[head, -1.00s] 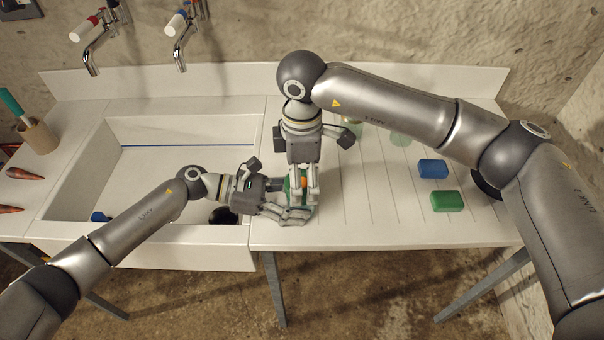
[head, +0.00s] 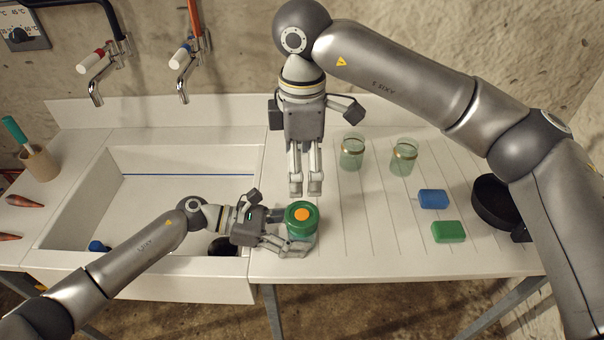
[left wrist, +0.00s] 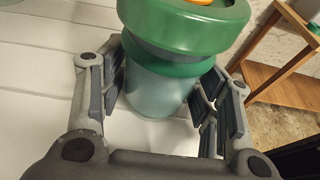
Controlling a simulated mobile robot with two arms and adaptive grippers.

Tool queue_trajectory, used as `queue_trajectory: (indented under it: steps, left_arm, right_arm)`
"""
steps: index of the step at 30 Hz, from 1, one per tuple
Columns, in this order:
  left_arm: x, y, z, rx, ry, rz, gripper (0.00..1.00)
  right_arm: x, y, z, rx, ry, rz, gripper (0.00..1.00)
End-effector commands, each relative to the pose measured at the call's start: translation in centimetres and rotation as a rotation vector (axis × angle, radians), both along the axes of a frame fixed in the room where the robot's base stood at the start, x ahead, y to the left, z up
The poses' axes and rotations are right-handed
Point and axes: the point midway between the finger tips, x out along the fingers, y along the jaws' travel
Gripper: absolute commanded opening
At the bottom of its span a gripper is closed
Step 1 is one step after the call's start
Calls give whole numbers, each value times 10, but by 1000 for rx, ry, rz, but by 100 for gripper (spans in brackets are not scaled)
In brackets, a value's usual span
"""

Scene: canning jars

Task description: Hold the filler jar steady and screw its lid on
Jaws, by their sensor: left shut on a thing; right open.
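The filler jar (head: 303,236) stands upright on the ribbed drainer, its glass body pale green. Its green lid (head: 302,224), with an orange disc (head: 302,214) in the middle, sits on top and looks level. How tight it is cannot be told. In the left wrist view the lid (left wrist: 185,30) is at the top, above the jar's glass body (left wrist: 155,92). My left gripper (head: 292,247) is shut on the jar body, one finger on each side. My right gripper (head: 306,191) is open and empty, pointing down, above and behind the lid and clear of it.
Two open glass jars (head: 352,155) (head: 404,160) stand behind to the right. A blue sponge (head: 433,199), a green sponge (head: 448,232) and a dark pan (head: 492,200) lie at right. The sink (head: 180,160) is at left. The drainer's front edge is close to the jar.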

Motion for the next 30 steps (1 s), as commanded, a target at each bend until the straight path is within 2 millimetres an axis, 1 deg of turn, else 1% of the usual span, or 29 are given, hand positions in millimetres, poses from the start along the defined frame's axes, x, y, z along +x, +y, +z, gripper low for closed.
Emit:
queue_trajectory:
  steps: [3,9,10,15,26,30]
  left_arm:
    - [1,-1,2,-3,-1,1,37]
    - [1,-1,2,-4,-2,0,37]
    - [1,-1,2,-4,-2,0,60]
    - [1,0,2,-3,-2,0,82]
    - [1,1,2,-2,-2,2,83]
    - [1,15,5,0,-1,2,83]
  right_arm:
    - [0,0,4,0,0,1,85]
    - [0,0,4,0,0,1,85]
    - [0,0,4,0,0,1,85]
    - [0,0,4,0,0,1,85]
    - [0,0,4,0,0,1,85]
    - [0,0,4,0,0,1,85]
